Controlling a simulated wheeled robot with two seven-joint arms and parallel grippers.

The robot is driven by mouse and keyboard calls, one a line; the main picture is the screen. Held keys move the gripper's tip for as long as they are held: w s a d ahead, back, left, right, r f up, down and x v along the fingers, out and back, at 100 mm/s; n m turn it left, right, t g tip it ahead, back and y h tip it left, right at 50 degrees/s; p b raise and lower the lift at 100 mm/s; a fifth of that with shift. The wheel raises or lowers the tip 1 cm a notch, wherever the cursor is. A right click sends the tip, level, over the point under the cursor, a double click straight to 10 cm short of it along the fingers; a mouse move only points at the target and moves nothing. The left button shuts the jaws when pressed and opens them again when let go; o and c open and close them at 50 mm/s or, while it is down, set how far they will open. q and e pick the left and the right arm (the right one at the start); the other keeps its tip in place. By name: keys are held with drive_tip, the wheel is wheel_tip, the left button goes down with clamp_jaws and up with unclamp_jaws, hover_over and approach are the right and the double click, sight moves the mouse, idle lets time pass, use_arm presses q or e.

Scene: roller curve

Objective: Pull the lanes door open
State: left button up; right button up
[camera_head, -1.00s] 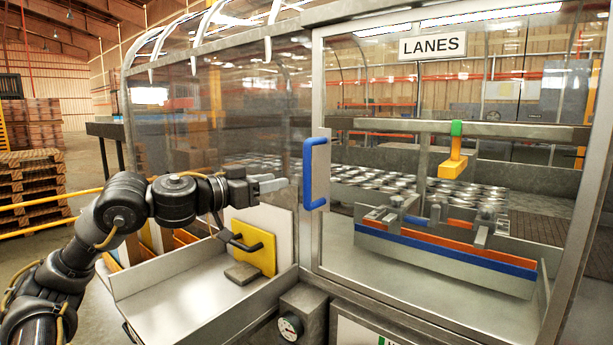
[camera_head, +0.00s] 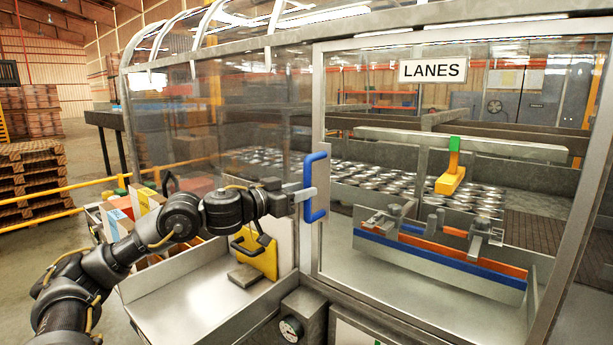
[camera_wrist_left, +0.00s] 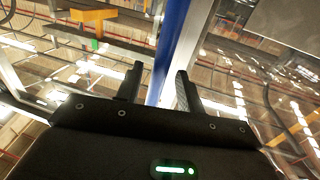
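The lanes door (camera_head: 352,255) is a clear panel in a metal frame with a LANES sign (camera_head: 432,70), and it looks shut. Its blue handle (camera_head: 308,172) is an upright bar on the door's left edge. My left gripper (camera_head: 304,194) is at the handle's middle. In the left wrist view the blue handle (camera_wrist_left: 168,50) runs between the two fingers of my left gripper (camera_wrist_left: 158,88). The fingers are apart, with a narrow gap showing beside the bar, so the gripper looks open around it. My right gripper is not in view.
A metal tray (camera_head: 195,305) with a yellow block (camera_head: 258,257) lies below my left arm. Behind the glass are many shiny cans (camera_head: 385,182) and a rail with blue and orange strips (camera_head: 440,262).

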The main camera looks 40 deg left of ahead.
use_arm(q)
drive_tip(key=shift+w+d+p, duration=0.25)
drive_tip(key=shift+w+p, duration=0.15)
drive_tip(key=shift+w, duration=0.9)
